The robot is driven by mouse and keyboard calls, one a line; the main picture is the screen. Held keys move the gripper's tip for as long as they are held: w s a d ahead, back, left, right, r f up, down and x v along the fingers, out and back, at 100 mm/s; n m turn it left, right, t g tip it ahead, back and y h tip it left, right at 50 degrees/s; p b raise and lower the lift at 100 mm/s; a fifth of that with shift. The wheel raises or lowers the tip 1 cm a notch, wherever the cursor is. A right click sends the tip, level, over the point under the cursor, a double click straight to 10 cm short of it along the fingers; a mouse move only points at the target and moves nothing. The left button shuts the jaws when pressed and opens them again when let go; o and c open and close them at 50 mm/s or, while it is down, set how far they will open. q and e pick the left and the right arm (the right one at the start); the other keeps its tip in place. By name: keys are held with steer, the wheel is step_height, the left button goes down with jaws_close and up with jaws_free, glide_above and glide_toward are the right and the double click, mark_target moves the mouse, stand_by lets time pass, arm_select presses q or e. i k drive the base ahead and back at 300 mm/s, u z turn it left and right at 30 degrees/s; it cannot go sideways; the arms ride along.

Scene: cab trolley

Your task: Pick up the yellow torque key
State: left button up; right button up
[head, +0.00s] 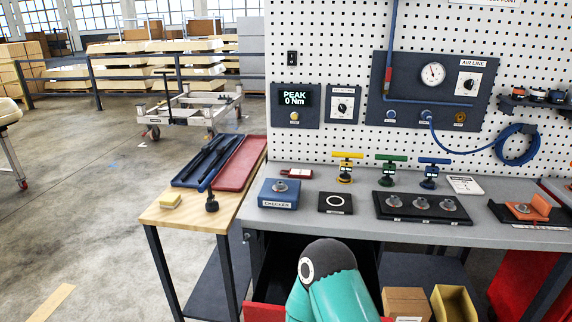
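The yellow torque key (346,167) stands upright at the back of the grey bench (300,221), with its T-shaped bar handle on top. A green key (391,170) and a blue key (432,172) of the same shape stand in a row to its right. A teal link of one of my arms with a dark cap rises at the bottom middle, in front of the bench; I cannot tell which arm it belongs to. Neither gripper shows.
In front of the keys lie a blue checker box (280,194), a black pad with a white ring (335,203) and a dark tray (422,219) with several round fittings. A pegboard (345,60) stands behind. A wooden side table (180,218) adjoins on the left.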

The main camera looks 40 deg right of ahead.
mark_target(346, 166)
steer(key=z, duration=0.65)
steer(key=i, duration=0.15)
steer(key=u, duration=1.75)
steer(key=k, duration=2.7)
steer(key=z, duration=0.9)
steer(key=i, duration=1)
